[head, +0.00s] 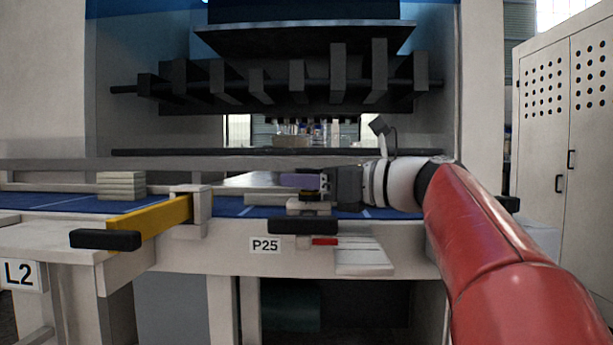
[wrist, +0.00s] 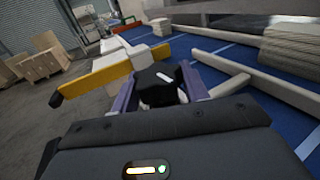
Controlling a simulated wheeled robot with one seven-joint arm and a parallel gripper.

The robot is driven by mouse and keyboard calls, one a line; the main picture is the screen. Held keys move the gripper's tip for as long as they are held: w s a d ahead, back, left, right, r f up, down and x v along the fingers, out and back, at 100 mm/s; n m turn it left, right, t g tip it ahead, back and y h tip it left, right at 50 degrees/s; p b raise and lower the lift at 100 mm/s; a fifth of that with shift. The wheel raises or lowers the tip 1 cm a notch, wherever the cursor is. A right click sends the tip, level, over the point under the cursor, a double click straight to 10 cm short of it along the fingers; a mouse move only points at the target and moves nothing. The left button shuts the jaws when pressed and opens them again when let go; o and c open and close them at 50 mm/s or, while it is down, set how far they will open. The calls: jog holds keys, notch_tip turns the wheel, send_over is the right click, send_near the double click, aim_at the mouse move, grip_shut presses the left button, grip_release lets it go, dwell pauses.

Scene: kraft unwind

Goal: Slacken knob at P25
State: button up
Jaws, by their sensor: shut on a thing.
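The P25 label (head: 265,245) is on the front face of the pale bench. Above and right of it, my gripper (head: 308,187) reaches in from the right at bench-top height. In the wrist view a black knob (wrist: 158,82) with a white mark on top sits between the two purple fingers of my gripper (wrist: 160,92), which is shut on it. In the head view the knob is mostly hidden by the fingers. A black bar handle (head: 302,227) and a small red piece (head: 325,241) are just below my gripper.
A yellow arm (head: 150,217) with a black end sticks out at left, above the L2 label (head: 18,274). Stacked pale sheets (head: 122,185) lie on the blue bench top. A dark press head (head: 300,80) hangs above. A perforated cabinet (head: 567,140) stands at right.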

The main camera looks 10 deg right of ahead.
jog(key=shift+r+n+g+y+p, duration=0.3)
jog(key=shift+n+g+y+p, duration=0.5)
jog(key=shift+p, duration=0.4)
jog(key=shift+f+n+g+y, duration=0.35)
jog(key=shift+n+g+y, duration=0.25)
jog(key=shift+g, duration=0.5)
jog(key=o, duration=0.9)
jog(key=shift+s+r, duration=0.1)
